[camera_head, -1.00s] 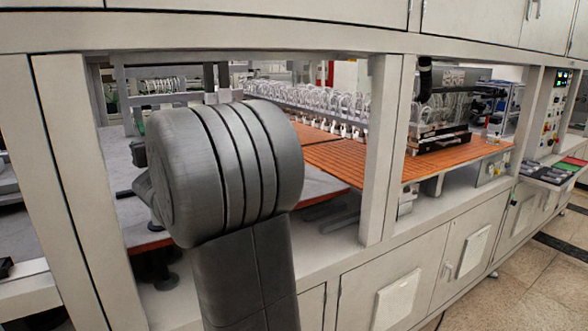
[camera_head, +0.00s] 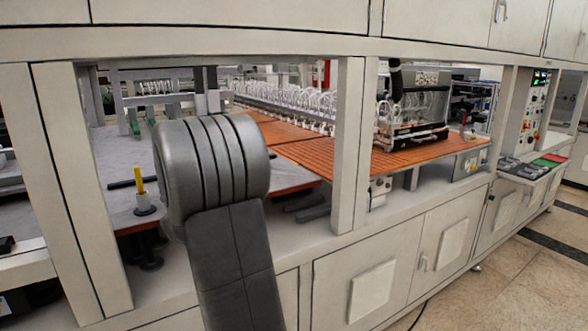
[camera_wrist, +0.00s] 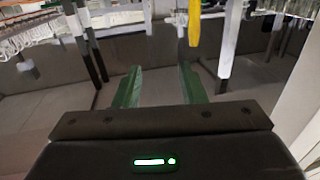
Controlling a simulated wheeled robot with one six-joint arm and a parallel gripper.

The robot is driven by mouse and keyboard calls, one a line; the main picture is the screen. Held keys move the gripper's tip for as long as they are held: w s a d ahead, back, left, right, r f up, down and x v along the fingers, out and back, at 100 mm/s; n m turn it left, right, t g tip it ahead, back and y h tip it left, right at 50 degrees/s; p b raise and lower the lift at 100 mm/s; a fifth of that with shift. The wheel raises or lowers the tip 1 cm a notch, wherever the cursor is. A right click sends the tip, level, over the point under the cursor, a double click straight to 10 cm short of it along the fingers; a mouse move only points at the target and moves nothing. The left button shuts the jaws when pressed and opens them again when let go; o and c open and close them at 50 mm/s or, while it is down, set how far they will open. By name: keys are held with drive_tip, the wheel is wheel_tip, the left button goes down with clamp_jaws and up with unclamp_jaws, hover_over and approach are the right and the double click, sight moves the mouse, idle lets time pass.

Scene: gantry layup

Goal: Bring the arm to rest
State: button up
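In the wrist view my gripper (camera_wrist: 160,66) has its two green fingers apart, with nothing between them. A yellow upright piece (camera_wrist: 194,22) hangs into the top of that view, beyond the right finger. In the head view my arm covers the left middle of the opening in the machine frame, and I cannot make out my gripper there.
Pale frame posts (camera_head: 350,145) stand either side of the arm. Orange slatted boards (camera_head: 310,155) lie behind, with a row of white fittings (camera_head: 285,105) and a dark carriage (camera_head: 410,135). Cabinets (camera_head: 370,290) run below. The floor at right (camera_head: 520,270) is clear.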

drive_tip(key=w+d+f+m+t+h, duration=0.1)
drive_tip(key=d+f+m+h, duration=0.1)
drive_tip(key=d+f, duration=0.5)
drive_tip(key=w+d+f+m+t+h+p, duration=0.1)
drive_tip(key=d+f+t+h, duration=0.1)
drive_tip(key=d+f, duration=0.6)
drive_tip(key=shift+w+d+f+m, duration=0.2)
drive_tip(key=shift+d+f+m, duration=0.15)
drive_tip(key=shift+f, duration=2.25)
drive_tip(key=shift+s+d+h+p, duration=0.1)
drive_tip(key=shift+h+p, duration=0.2)
